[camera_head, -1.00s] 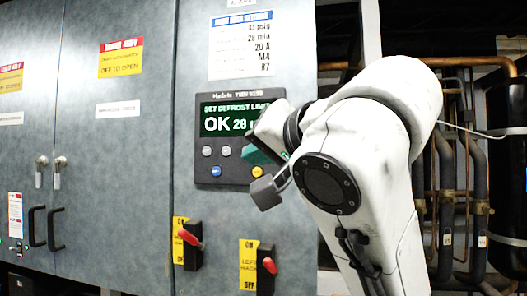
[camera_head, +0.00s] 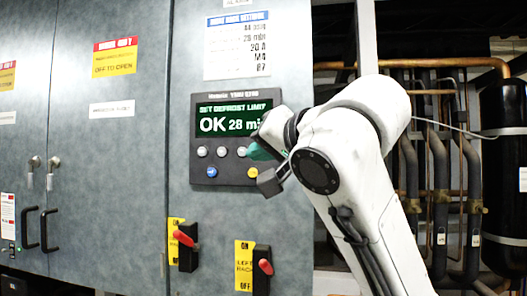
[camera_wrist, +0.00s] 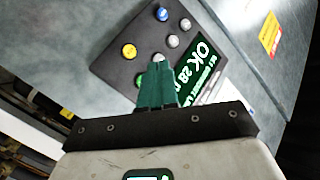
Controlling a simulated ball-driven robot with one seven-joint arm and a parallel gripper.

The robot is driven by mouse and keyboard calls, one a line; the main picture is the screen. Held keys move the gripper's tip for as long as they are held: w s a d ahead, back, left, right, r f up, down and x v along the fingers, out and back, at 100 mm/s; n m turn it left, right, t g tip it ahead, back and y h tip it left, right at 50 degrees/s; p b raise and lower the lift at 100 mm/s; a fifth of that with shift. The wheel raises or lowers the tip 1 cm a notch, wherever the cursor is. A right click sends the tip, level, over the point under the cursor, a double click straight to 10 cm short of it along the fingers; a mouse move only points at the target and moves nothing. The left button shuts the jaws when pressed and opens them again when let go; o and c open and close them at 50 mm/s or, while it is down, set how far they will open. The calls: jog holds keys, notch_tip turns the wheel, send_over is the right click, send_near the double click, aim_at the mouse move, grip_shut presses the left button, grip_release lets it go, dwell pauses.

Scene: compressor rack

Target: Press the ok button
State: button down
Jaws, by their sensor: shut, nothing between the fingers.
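The dark control panel (camera_head: 230,180) is on the grey cabinet front; its green screen (camera_head: 233,117) reads "SET DEFROST LIMIT" and "OK 28 min". Below are three grey buttons in a row, a blue button (camera_head: 211,172) at lower left and a yellow button (camera_head: 252,172) at lower right. Button labels are too small to read, so I cannot tell which is ok. My gripper (camera_head: 254,150) is shut and empty, its teal fingers beside the rightmost grey button (camera_head: 242,152). In the wrist view the fingertips (camera_wrist: 157,66) overlap that button's edge (camera_wrist: 158,57); contact is unclear. The yellow button (camera_wrist: 129,51) is clear of them.
Two red-handled switches (camera_head: 184,238) (camera_head: 265,267) stick out below the panel. A printed settings sheet (camera_head: 237,46) is above it. Cabinet doors with black handles (camera_head: 50,230) are at the left. Copper pipes (camera_head: 440,66) and a black cylinder (camera_head: 503,160) stand at the right.

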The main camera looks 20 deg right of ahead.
jog(key=shift+w+d+p, duration=0.25)
jog(key=shift+w+d, duration=0.25)
jog(key=shift+w, duration=0.15)
jog(key=shift+w+d+p, duration=0.2)
jog(key=shift+w+d, duration=0.25)
jog(key=shift+w, duration=0.2)
jog(key=shift+w, duration=0.1)
dwell(1.1)
jog(key=shift+w+d, duration=0.25)
jog(key=shift+w+d+p, duration=0.25)
jog(key=shift+w+p, duration=0.05)
jog(key=shift+p, duration=0.2)
dwell(0.8)
jog(key=shift+s+a, duration=0.45)
jog(key=shift+s, duration=0.2)
jog(key=shift+s+a, duration=0.1)
jog(key=s+a, duration=0.1)
jog(key=s, duration=0.1)
jog(key=s+a, duration=0.1)
jog(key=s, duration=0.1)
jog(key=shift+a, duration=0.4)
